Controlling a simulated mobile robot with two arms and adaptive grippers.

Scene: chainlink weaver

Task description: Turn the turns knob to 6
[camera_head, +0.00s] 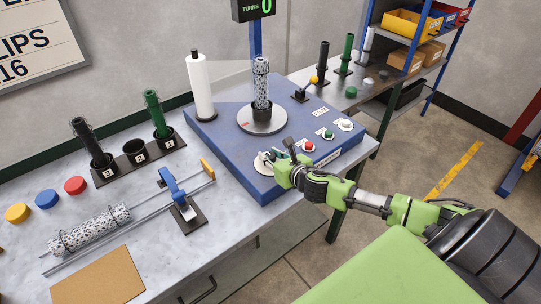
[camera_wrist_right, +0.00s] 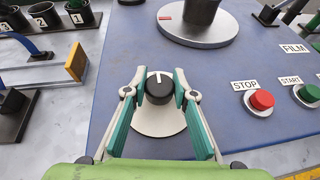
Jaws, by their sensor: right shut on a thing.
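The turns knob is a black dial (camera_wrist_right: 159,88) with a white pointer line, set on a pale round plate (camera_wrist_right: 158,118) on the blue machine top. In the right wrist view its line points to the far side, close to straight up. My right gripper (camera_wrist_right: 160,92) has its two fingers on either side of the knob and is shut on it. In the head view my right gripper (camera_head: 281,165) covers most of the knob at the machine's near corner. The turns display (camera_head: 266,7) reads 0 in green. My left gripper is not in view.
A red stop button (camera_wrist_right: 261,100) and a green start button (camera_wrist_right: 309,93) sit right of the knob. A turntable (camera_head: 262,120) with a speckled roll stands behind it. A white roll (camera_head: 200,88) stands at the machine's back left.

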